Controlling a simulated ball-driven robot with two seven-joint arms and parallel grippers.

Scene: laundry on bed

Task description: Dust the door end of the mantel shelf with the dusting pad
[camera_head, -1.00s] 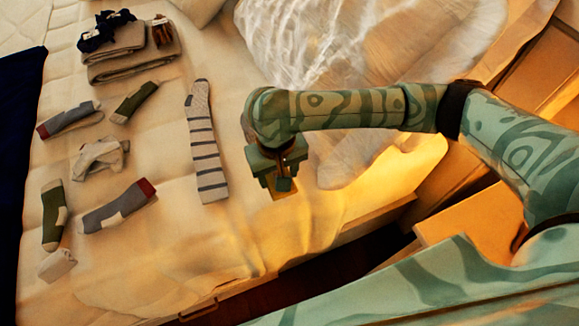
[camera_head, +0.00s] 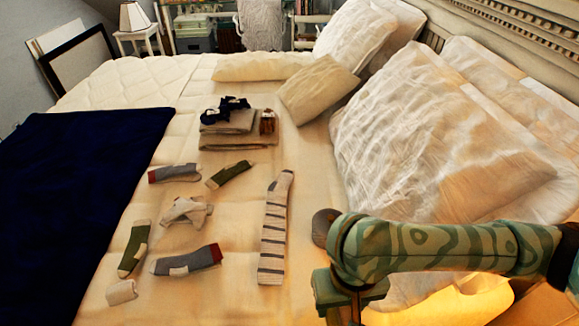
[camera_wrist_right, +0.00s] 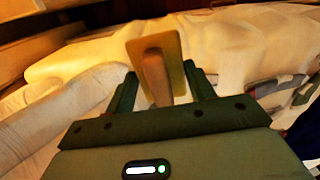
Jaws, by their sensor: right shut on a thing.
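My right gripper (camera_head: 345,310) is at the lower right of the head view, over the bed's near right part, its lower end cut off by the frame edge. In the right wrist view its two fingers (camera_wrist_right: 160,85) are shut on the wooden handle of the dusting pad (camera_wrist_right: 170,50). The pad is a flat, yellowish square beyond the fingertips and appears clear of the bedding. A pale, carved ledge with dentil moulding (camera_head: 535,35) runs along the top right of the head view; I cannot tell whether it is the mantel shelf. My left gripper is not in view.
The bed (camera_head: 235,225) holds several socks, a striped sock (camera_head: 275,225), folded towels (camera_head: 235,135) and a navy blanket (camera_head: 75,200). White pillows (camera_head: 430,150) fill its right side. A side table with lamp (camera_head: 135,20) and shelves stand at the back.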

